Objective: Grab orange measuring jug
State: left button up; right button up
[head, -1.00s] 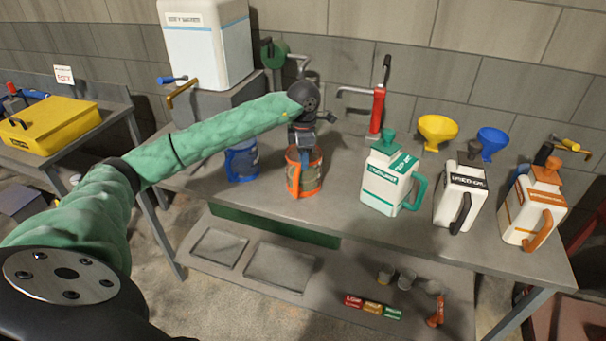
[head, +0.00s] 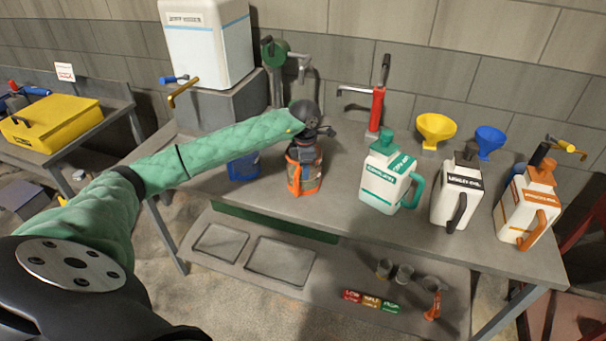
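The orange measuring jug (head: 304,178) stands upright on the grey workbench, with an orange rim, base and handle around a clear body. My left gripper (head: 304,152) is right above it, pointing down at or into its top. The fingers are dark and partly hidden by the jug's rim, so I cannot tell whether they are apart or closed on it. My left arm, in a green sleeve, reaches in from the left. My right gripper is not in view.
A blue jug (head: 243,165) stands close left of the orange one, partly behind my arm. To the right are white containers with green (head: 386,180), black (head: 457,192) and orange (head: 527,208) trim. A red pump (head: 375,112) and yellow funnel (head: 436,130) stand behind.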

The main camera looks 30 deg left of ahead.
pick_arm(q)
grip_shut()
dwell(1.0)
jog(key=shift+r, duration=0.15)
dwell(0.5)
